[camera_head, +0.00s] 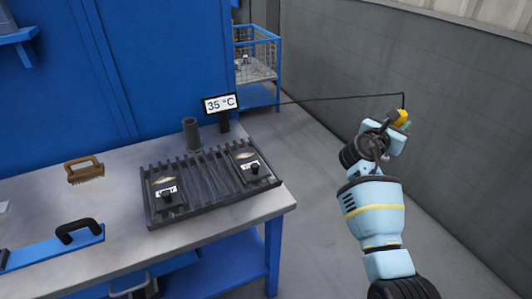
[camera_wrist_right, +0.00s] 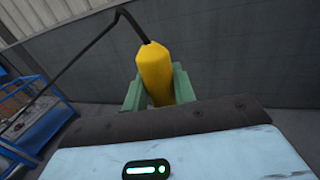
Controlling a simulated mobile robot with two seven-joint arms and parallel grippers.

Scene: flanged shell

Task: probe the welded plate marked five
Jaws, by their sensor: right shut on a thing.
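My right gripper (camera_head: 402,122) is shut on the yellow handle (camera_head: 400,117) of a probe, held in the air right of the table. The handle also shows between the green fingers in the right wrist view (camera_wrist_right: 155,75). A thin dark line (camera_head: 340,98) leaves the handle, bends, and runs left toward the 35 °C display (camera_head: 220,103); I cannot tell where it ends. Two plates with knobs and white labels, a left plate (camera_head: 166,183) and a right plate (camera_head: 247,160), lie on a dark slatted rack (camera_head: 208,180). Their label marks are too small to read. My left gripper is out of view.
The grey table (camera_head: 120,226) also holds a dark cylinder (camera_head: 191,134), a wooden brush (camera_head: 85,171) and a blue bar with a black handle (camera_head: 75,232). A blue mesh cage (camera_head: 257,60) stands behind. Floor right of the table is clear up to the grey wall.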

